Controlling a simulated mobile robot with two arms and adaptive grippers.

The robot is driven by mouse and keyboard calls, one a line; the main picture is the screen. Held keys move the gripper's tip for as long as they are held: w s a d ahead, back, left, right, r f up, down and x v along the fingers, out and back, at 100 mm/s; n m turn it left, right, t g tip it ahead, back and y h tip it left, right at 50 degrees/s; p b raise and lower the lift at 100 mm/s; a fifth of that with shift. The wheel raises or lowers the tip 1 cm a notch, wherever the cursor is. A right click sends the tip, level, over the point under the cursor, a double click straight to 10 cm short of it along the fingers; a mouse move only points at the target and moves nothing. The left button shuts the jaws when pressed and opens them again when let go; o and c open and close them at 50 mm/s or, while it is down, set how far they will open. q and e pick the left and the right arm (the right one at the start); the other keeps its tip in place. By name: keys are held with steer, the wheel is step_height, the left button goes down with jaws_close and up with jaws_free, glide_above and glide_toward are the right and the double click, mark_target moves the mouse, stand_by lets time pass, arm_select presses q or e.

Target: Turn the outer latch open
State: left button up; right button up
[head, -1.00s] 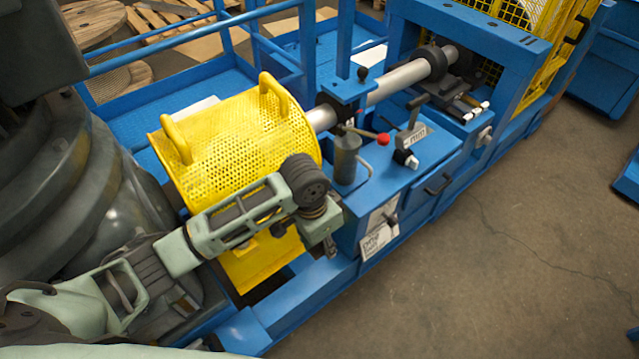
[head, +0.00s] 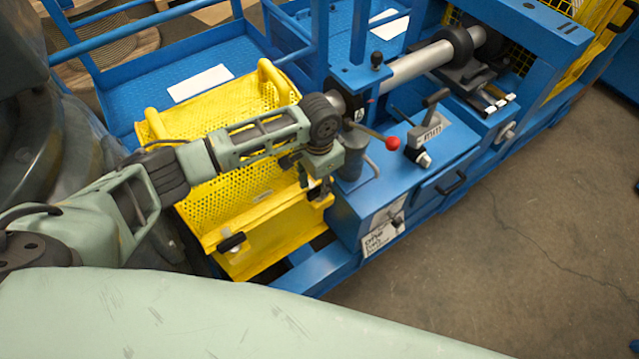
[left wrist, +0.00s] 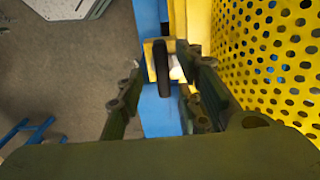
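The yellow perforated guard (head: 215,125) covers the drive in the head view and fills the right of the left wrist view (left wrist: 275,55). A black latch knob (head: 232,242) sits on the lower left of its front. Another black latch (left wrist: 161,62) stands upright on a yellow bracket in the left wrist view. My left gripper (left wrist: 160,60) is open, its fingers on either side of this latch; contact cannot be told. In the head view my left gripper (head: 318,190) is at the guard's right front corner, largely hiding that latch. My right gripper is out of view.
A blue machine housing (head: 440,165) stands right of the guard, with a red-knobbed lever (head: 392,143), a grey cylinder (head: 352,155) and a label plate (head: 382,232). Blue rails (head: 150,45) stand behind. The concrete floor (head: 540,230) in front is clear.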

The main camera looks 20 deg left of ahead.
mark_target(319, 187)
arm_select(q)
step_height(319, 187, down, 2)
steer(key=shift+w+f, duration=0.15)
steer(key=shift+f, duration=0.4)
steer(key=shift+w, duration=0.1)
steer(key=c, duration=0.7)
jaws_close()
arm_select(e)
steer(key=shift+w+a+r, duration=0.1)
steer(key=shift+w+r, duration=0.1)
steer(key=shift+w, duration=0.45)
